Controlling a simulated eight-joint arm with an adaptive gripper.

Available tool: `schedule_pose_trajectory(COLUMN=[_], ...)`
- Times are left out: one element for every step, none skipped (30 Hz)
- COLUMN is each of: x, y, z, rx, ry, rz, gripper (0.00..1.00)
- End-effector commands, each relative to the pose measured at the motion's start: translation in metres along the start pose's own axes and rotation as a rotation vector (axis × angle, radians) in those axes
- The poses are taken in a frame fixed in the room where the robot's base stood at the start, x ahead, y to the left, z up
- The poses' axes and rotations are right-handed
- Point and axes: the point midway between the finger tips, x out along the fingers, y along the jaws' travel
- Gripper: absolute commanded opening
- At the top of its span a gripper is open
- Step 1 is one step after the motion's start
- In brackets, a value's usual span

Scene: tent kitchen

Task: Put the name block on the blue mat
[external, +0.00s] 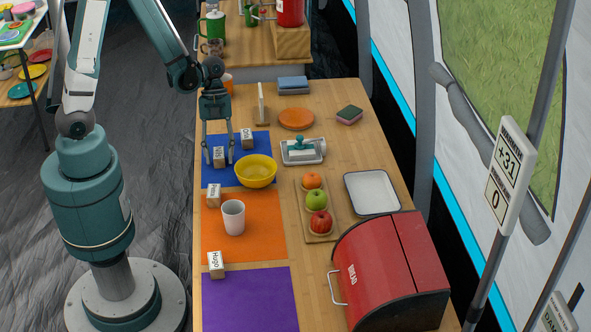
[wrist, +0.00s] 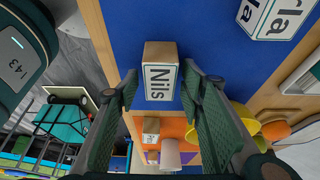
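The blue mat (external: 212,178) lies at the far left of the table; it also fills much of the wrist view (wrist: 215,55). A wooden block labelled Nils (external: 219,159) is at the blue mat, between my fingers; its label shows in the wrist view (wrist: 159,83). My gripper (external: 218,160) points down with a finger on each side of this block. The fingers look apart, with a gap visible at the right finger in the wrist view (wrist: 160,85). A second name block (external: 247,138), its label ending in "rla" (wrist: 270,17), stands at the mat's far right.
A yellow bowl (external: 256,172) overlaps the blue mat's near right corner. A white cup (external: 233,217) and a name block (external: 213,194) are on the orange mat (external: 262,240). The Hugo block (external: 216,264) stands near the purple mat (external: 250,300). A butter dish (external: 303,153) sits right.

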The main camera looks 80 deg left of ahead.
Motion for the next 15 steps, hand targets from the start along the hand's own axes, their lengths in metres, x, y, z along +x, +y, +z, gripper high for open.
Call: schedule_pose_trajectory(x=[-0.001,-0.001,-0.002,-0.002,-0.003,-0.005,-0.007,-0.009,-0.013,-0.016,-0.019,-0.024,-0.028,-0.032,-0.037], y=[0.0,0.0,0.0,0.0,0.0,0.0,0.0,0.0,0.0,0.0,0.0,0.0,0.0,0.0,0.001], z=[0.0,0.0,-0.001,-0.001,-0.001,-0.002,-0.002,-0.002,-0.001,-0.001,-0.001,-0.002,-0.002,-0.002,-0.002], rx=[0.0,0.0,0.0,0.0,0.0,0.0,-0.001,-0.001,-0.001,-0.002,-0.002,-0.002,-0.002,-0.001,-0.001], ry=[0.0,0.0,0.0,0.0,0.0,0.0,0.0,0.0,0.0,0.0,0.0,0.0,0.0,0.0,0.0], rz=[0.0,0.0,0.0,0.0,0.0,0.0,0.0,0.0,0.0,0.0,0.0,0.0,0.0,0.0,0.0], gripper=[0.39,0.39,0.39,0.39,0.39,0.39,0.39,0.39,0.39,0.39,0.39,0.39,0.39,0.39,0.39])
